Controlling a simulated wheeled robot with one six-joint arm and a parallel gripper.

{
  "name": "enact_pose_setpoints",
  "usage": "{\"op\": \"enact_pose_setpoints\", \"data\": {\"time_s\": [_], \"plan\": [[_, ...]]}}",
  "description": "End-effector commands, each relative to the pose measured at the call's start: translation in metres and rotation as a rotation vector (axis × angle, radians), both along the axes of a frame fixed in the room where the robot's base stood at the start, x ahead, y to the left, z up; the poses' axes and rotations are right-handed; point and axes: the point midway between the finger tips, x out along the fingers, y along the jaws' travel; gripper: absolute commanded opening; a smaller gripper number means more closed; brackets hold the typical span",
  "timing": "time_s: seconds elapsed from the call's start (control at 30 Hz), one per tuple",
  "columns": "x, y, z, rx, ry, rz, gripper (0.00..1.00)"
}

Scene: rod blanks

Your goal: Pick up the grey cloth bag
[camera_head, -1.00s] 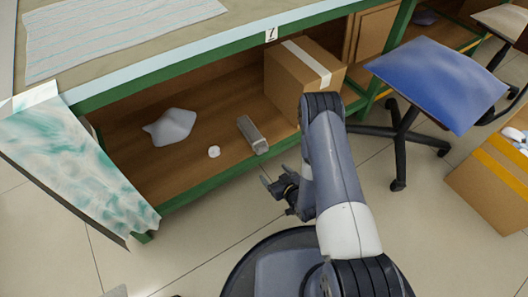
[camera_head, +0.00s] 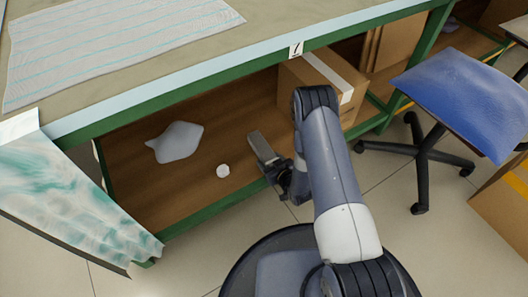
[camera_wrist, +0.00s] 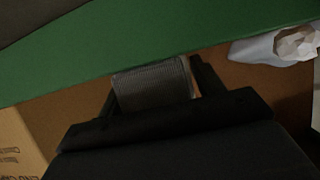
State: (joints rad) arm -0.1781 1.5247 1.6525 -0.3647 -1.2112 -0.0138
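The grey cloth bag (camera_head: 175,142) is a limp, pale grey, pointed shape lying on the brown lower shelf of the bench, left of the middle. A pale cloth piece, probably the bag (camera_wrist: 256,47), shows at the upper right of the wrist view. My gripper (camera_head: 272,170) is at the shelf's front edge, to the right of the bag and apart from it. In the wrist view, its dark fingers (camera_wrist: 158,88) stand apart, one on each side of a grey ribbed block (camera_wrist: 152,85). I cannot tell whether they touch it.
The grey block (camera_head: 260,146) and a small white round object (camera_head: 223,171) lie on the shelf (camera_head: 148,198). A cardboard box (camera_head: 308,84) stands right of them. The green-edged tabletop overhangs the shelf. A draped cloth (camera_head: 65,190) hangs at left; a blue chair (camera_head: 465,88) stands at right.

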Motion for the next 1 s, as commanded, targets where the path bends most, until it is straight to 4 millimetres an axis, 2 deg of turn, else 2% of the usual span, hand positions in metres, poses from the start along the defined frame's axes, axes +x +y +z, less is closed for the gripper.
{"op": "enact_pose_setpoints", "data": {"time_s": [0.07,0.4,0.67,0.77,1.0], "plan": [[0.000,0.000,0.000,0.000,0.000,0.000,0.57],[0.000,0.000,0.000,0.000,0.000,0.000,0.29],[0.000,0.000,0.003,0.001,-0.001,0.000,0.28],[0.000,0.000,0.014,0.001,-0.002,0.000,0.28],[0.000,0.000,0.064,0.001,-0.003,0.000,0.28]]}}
